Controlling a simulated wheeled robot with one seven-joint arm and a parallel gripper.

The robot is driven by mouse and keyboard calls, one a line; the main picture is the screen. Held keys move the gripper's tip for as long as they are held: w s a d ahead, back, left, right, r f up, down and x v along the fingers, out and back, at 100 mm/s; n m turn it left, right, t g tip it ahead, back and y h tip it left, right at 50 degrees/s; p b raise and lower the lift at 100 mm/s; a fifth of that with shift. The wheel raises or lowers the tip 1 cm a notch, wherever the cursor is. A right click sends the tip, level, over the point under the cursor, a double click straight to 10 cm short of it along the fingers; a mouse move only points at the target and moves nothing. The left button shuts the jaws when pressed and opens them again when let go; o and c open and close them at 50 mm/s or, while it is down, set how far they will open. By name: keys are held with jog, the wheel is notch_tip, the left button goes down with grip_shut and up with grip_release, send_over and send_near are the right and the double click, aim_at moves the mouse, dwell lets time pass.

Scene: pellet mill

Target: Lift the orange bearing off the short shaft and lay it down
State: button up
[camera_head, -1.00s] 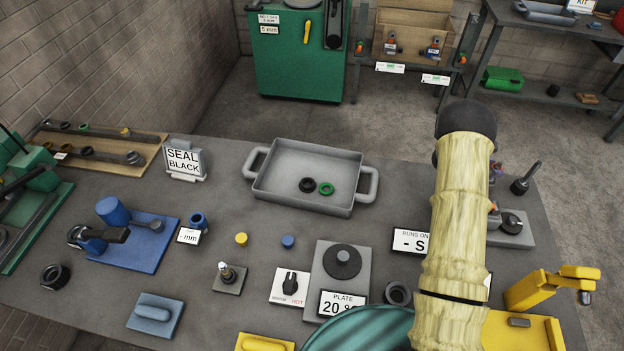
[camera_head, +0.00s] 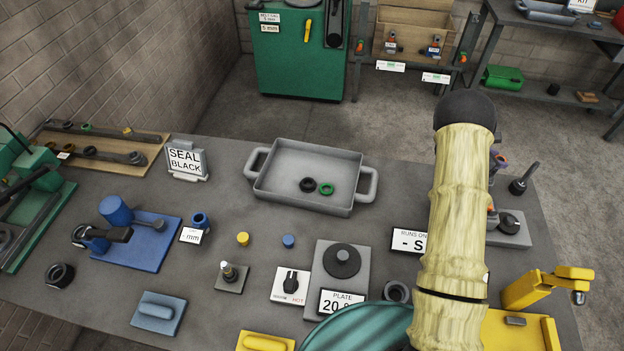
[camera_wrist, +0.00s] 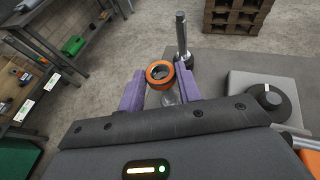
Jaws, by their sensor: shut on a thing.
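The orange bearing (camera_wrist: 159,73) is a ring with a dark inner part, held between the purple fingers of my gripper (camera_wrist: 160,88) in the wrist view. A pale metal piece (camera_wrist: 169,98) shows just below the ring; I cannot tell whether it is the short shaft or whether the ring is clear of it. A taller upright metal shaft (camera_wrist: 182,38) stands just beyond the bearing; it also shows at the bench's right in the head view (camera_head: 527,175).
A grey block with a black knob (camera_head: 510,223) sits close to the gripper. A yellow fixture (camera_head: 545,290) stands at the front right. A grey tray (camera_head: 300,195) holds a black and a green ring.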

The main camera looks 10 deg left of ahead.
notch_tip(320, 180, up, 2)
jog(key=shift+r+p, duration=0.1)
jog(key=shift+p, duration=0.25)
dwell(0.4)
